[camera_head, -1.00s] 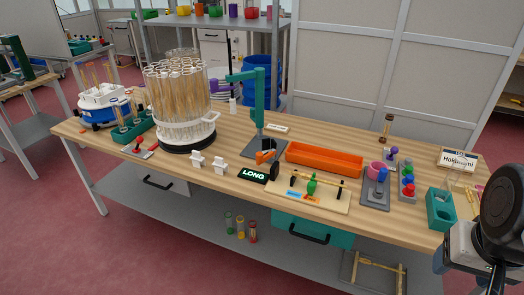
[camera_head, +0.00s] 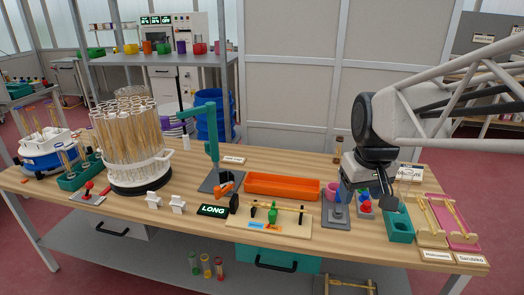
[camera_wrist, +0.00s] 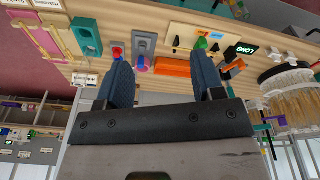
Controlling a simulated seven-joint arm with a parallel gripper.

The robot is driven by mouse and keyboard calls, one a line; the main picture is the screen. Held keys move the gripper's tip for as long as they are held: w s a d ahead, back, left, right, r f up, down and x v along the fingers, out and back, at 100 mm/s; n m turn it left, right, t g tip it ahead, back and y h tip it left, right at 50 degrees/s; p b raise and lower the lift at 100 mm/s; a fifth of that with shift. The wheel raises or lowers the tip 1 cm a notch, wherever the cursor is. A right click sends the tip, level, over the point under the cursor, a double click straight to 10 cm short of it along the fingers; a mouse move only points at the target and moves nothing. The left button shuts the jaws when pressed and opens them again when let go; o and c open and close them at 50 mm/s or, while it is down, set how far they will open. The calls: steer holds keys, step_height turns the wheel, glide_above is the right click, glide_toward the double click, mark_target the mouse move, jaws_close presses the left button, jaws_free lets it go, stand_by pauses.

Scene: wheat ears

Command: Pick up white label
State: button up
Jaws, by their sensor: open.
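Several white labels are in view, and I cannot tell which one the task means. One blank-looking white label (camera_head: 233,160) lies on the table behind the teal stand. A white card with dark lettering (camera_head: 410,173) stands at the back right, partly behind my arm; a white card also shows in the wrist view (camera_wrist: 84,79). Two white name labels, a left one (camera_head: 436,255) and a right one (camera_head: 470,259), lie at the front right corner. My gripper (camera_head: 385,203) hangs over the right part of the table, near the teal block. In the wrist view its fingers (camera_wrist: 163,62) are apart and empty.
An orange tray (camera_head: 282,186) lies mid-table. A teal block (camera_head: 398,224) and a grey stand (camera_head: 336,214) are near my gripper. A pink tray (camera_head: 455,222) is at the right end. A tall rack of wheat tubes (camera_head: 130,145) stands left.

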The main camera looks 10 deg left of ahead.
steer(key=w+a+f+n, duration=0.2)
steer(key=w+a+n, duration=0.2)
steer(key=w+a, duration=0.85)
steer(key=n+g, duration=0.2)
steer(key=n, duration=0.8)
glide_above(176, 203)
steer(key=f, duration=2.5)
steer(key=shift+w+d+f, duration=0.15)
steer(key=shift+w+d, duration=0.2)
steer(key=shift+a+f, duration=0.25)
steer(key=shift+f, duration=1.25)
steer(key=shift+f, duration=0.1)
